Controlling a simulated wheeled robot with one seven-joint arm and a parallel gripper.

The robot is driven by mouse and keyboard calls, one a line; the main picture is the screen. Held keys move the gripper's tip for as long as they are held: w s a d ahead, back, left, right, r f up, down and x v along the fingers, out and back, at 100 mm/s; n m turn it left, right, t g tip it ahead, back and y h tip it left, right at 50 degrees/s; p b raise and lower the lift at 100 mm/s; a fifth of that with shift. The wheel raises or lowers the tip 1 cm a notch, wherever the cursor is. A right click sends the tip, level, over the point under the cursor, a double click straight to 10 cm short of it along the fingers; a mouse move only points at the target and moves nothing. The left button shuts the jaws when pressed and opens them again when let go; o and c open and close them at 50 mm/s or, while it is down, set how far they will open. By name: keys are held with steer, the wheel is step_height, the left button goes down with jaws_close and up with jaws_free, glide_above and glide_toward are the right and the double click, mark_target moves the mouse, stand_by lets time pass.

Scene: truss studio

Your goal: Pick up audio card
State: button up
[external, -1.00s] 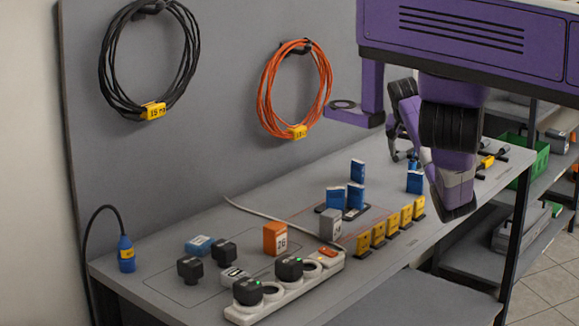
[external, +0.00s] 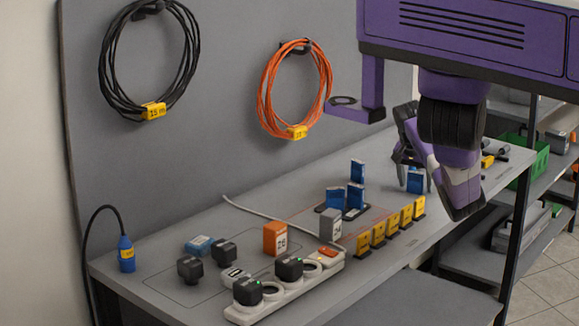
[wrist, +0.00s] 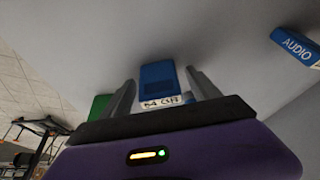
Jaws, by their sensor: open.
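A blue block with a white AUDIO label (wrist: 298,48) shows at the upper right of the wrist view, outside my fingers. Another blue card, marked 64 GB (wrist: 158,84), appears between my two fingers in that view; no contact shows. My gripper (wrist: 163,90) is open. In the external view my gripper (external: 408,158) hangs over the far part of the bench, by a standing blue card (external: 415,181). Other blue cards (external: 357,171) stand to its left, some on a dark base. I cannot tell which of these is the audio one; their labels are unreadable there.
A row of yellow blocks (external: 378,232) lines the bench's front edge. A grey block (external: 330,225), an orange block (external: 275,238) and a white power strip (external: 285,290) with black plugs stand nearer. Cable coils hang on the wall panel. A green crate (external: 535,158) is on the shelf behind.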

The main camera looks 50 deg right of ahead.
steer(key=c, duration=1.4)
steer(key=shift+r, duration=0.1)
